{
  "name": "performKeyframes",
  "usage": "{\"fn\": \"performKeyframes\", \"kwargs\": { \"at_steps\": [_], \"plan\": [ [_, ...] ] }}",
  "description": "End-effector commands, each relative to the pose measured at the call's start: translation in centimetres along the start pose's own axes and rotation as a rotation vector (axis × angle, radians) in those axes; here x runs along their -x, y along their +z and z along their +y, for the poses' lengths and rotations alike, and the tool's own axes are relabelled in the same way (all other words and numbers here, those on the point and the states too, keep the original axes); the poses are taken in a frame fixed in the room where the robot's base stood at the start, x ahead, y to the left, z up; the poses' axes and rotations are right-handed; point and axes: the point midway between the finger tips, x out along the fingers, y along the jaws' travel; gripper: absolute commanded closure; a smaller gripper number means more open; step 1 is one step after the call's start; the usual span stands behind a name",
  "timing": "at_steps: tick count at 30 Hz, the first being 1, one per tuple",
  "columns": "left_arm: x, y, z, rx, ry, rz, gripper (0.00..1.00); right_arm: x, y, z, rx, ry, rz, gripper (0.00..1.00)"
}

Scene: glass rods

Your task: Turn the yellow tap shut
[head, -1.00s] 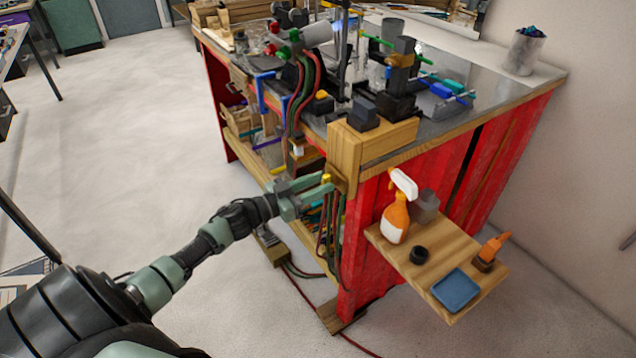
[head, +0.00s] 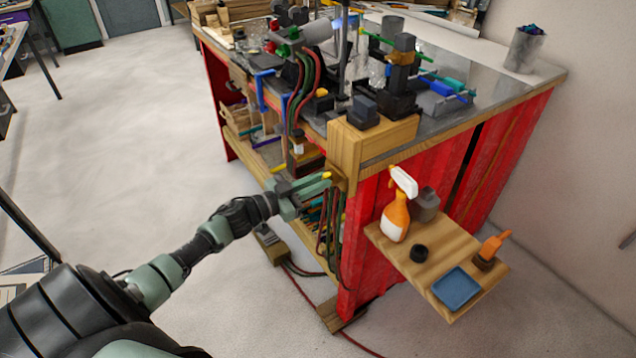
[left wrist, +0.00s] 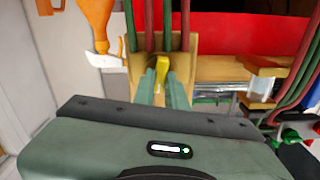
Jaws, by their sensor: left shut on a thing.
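The yellow tap (left wrist: 162,69) is between the two green fingers of my left gripper (left wrist: 163,88) in the left wrist view. In the head view only a small yellow part of the tap (head: 327,176) shows at the fingertips, beside the wooden corner post of the bench. My left gripper (head: 318,183) is shut on the tap. The fingers hide much of the tap, so the angle of its handle is hard to tell. My right gripper is not in view.
Red and green hoses (head: 332,230) hang close below the gripper. A wooden side shelf (head: 432,268) holds an orange spray bottle (head: 396,218) and a blue tray (head: 456,288). The bench top (head: 460,117) is crowded. The floor at left is clear.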

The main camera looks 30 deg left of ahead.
Motion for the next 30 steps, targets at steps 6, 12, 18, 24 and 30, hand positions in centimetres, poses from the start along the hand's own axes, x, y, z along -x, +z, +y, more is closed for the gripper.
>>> {"fn": "performKeyframes", "kwargs": {
  "at_steps": [6,12,18,24,30],
  "plan": [
    [0.0,0.1,0.1,-0.196,0.002,0.0,1.0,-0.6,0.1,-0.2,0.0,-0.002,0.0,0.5],
    [0.0,0.2,0.2,-0.387,0.001,-0.001,1.0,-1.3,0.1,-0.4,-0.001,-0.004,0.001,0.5],
    [0.0,0.3,0.3,-0.576,0.001,0.0,1.0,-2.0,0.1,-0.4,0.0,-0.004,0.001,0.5],
    [0.0,0.4,0.4,-0.767,0.002,0.0,1.0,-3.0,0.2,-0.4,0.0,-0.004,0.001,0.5],
    [0.0,0.5,0.5,-0.956,0.002,0.0,1.0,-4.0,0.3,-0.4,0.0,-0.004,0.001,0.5]
  ]
}}
